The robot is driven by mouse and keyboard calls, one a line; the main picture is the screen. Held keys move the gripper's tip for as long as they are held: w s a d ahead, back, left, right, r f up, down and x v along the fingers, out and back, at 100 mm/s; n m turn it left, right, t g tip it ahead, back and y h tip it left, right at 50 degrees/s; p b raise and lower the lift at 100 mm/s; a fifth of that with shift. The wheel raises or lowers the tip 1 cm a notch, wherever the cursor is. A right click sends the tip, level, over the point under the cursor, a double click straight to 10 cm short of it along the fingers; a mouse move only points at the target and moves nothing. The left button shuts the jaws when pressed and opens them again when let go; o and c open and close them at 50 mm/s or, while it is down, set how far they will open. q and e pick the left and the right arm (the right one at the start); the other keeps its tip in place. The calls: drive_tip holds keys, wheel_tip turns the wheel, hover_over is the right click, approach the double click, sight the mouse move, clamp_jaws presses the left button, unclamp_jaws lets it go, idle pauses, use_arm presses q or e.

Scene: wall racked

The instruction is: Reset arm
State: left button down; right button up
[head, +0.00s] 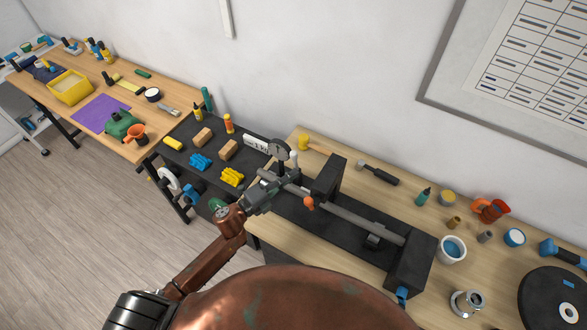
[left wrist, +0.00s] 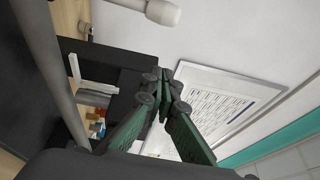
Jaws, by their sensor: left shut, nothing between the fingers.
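My left gripper (head: 284,181) is shut and empty, at the end of my copper-coloured arm. It is near the left end of a grey bar (head: 352,218) on a black bench device, and I cannot tell whether it touches the bar. In the left wrist view its dark green fingers (left wrist: 163,92) meet at their tips with nothing between them. A grey rod (left wrist: 52,70) and a pale knob-ended piece (left wrist: 160,11) show near it there. My right gripper is not in view.
A hammer (head: 378,173), cups and a black disc (head: 556,300) are on the right. A wall chart (head: 535,65) hangs behind.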

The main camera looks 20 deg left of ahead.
use_arm(q)
drive_tip(key=s+a+f+n+y+b, duration=0.1)
drive_tip(key=s+a+f+n+y, duration=0.2)
drive_tip(key=a+n, duration=0.35)
drive_tip(key=s+a+f+n+g+y, duration=0.1)
drive_tip(key=s+a+f+n+y, duration=0.15)
drive_tip(key=a+n+y, duration=0.35)
drive_tip(key=s+a+f+n+y+b, duration=0.1)
drive_tip(key=s+a+f+n+y, duration=0.2)
drive_tip(key=a, duration=0.4)
drive_tip(key=s+f+n+g, duration=0.5)
drive_tip(key=s, duration=0.6)
drive_tip(key=s+f+n+g, duration=0.4)
drive_tip(key=s+n+g, duration=0.1)
drive_tip(key=s, duration=0.7)
wheel_tip(320, 180, down, 38)
drive_tip(key=s+d+g+b, duration=0.1)
drive_tip(key=b, duration=0.6)
drive_tip(key=s+f+m+g+h+b, duration=0.1)
drive_tip(key=s+f+b, duration=0.4)
drive_tip(key=s+f, duration=1.5)
wheel_tip(320, 180, down, 3)
drive_tip(key=shift+f+g+b, duration=0.1)
drive_tip(key=shift+g+b, duration=0.3)
